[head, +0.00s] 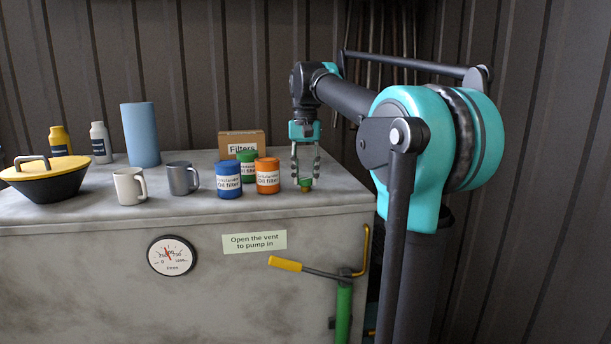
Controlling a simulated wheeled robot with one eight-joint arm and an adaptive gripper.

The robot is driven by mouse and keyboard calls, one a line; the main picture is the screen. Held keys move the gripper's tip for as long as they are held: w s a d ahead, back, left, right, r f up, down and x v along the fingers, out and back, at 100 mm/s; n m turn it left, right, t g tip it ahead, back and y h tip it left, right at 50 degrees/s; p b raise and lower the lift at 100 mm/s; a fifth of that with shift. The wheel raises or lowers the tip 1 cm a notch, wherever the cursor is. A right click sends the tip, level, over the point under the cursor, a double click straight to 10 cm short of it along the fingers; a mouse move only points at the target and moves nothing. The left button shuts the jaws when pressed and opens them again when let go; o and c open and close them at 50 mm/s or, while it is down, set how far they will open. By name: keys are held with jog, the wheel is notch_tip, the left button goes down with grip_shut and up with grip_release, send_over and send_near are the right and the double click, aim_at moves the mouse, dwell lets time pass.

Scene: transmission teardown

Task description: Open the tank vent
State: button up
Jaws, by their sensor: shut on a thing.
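The tank is a large grey metal box (100,250) with a flat top. A small vent fitting (306,188), green above and brownish below, stands near the top's right front. My gripper (305,178) points straight down over it, and its fingertips are closed around the small green upper part. The fingers hide some of the fitting, so I cannot tell whether it is open. A label (254,242) on the tank front reads "Open the vent to pump in". A round gauge (171,256) is left of the label.
Blue (229,180), green (247,166) and orange (267,176) oil filter cans stand left of my gripper, before a Filters box (241,144). Two mugs (131,186), a blue roll (140,135), bottles and a lidded pan (45,180) are farther left. A yellow-handled pump (286,264) is below.

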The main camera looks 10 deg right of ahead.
aim_at(305, 179)
jog(key=n, duration=1.2)
jog(key=shift+n, duration=0.4)
dwell(0.3)
jog(key=o, duration=1.2)
jog(key=shift+c, duration=0.2)
notch_tip(305, 179, up, 12)
